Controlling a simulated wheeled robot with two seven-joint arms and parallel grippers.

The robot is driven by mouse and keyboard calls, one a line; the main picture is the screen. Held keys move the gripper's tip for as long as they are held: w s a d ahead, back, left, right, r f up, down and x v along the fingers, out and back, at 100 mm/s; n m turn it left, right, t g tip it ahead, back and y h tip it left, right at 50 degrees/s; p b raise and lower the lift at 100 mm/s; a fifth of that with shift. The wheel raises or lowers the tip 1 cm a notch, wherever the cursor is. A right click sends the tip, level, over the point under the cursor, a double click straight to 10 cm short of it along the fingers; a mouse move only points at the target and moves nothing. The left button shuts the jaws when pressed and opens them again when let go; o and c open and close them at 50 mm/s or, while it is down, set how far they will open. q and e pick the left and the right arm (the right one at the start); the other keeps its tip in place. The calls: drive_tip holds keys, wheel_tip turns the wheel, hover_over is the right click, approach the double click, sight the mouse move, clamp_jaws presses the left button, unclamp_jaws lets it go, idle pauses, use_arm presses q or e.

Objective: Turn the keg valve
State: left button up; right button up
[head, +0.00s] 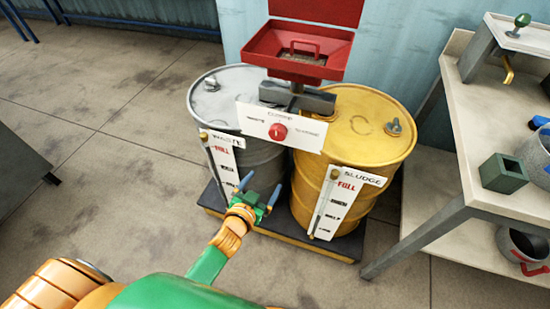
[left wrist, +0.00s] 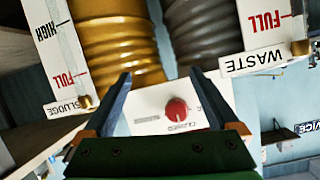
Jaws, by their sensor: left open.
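A red round knob (head: 279,132) sits on a white panel (head: 255,117) in front of two drums. The panel has a label at each side and one above the knob that seems to read CLOSED. The knob also shows in the left wrist view (left wrist: 177,108), between my fingers. My left gripper (head: 259,188) is open and empty, below and a little left of the knob in the head view and apart from it. A grey keg-like box (head: 487,50) with a brass spout (head: 508,70) and green knob (head: 522,21) stands at top right. My right gripper is not in view.
A grey WASTE drum (head: 250,82) and a yellow SLUDGE drum (head: 375,130) carry level gauges in front. A red funnel tray (head: 298,50) stands above them. The right bench (head: 480,150) holds a green square cup (head: 503,173).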

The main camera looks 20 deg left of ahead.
sight(276, 136)
use_arm(q)
drive_tip(key=w+r+t+b, duration=0.1)
drive_tip(key=w+r, duration=0.1)
drive_tip(key=w, duration=0.1)
drive_tip(key=w+r+t+b, duration=0.1)
drive_tip(key=w+r+b, duration=0.1)
drive_tip(key=w+r, duration=0.1)
drive_tip(key=w+r+t+b, duration=0.1)
drive_tip(key=w+r+t, duration=0.1)
drive_tip(key=w+r, duration=0.1)
drive_tip(key=shift+w+d+r, duration=0.15)
drive_tip(key=shift+w+r, duration=0.05)
drive_tip(key=shift+w, duration=0.35)
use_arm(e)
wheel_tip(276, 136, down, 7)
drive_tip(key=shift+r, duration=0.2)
use_arm(q)
drive_tip(key=shift+c, duration=0.2)
drive_tip(key=c, duration=1.3)
drive_tip(key=shift+c, duration=0.2)
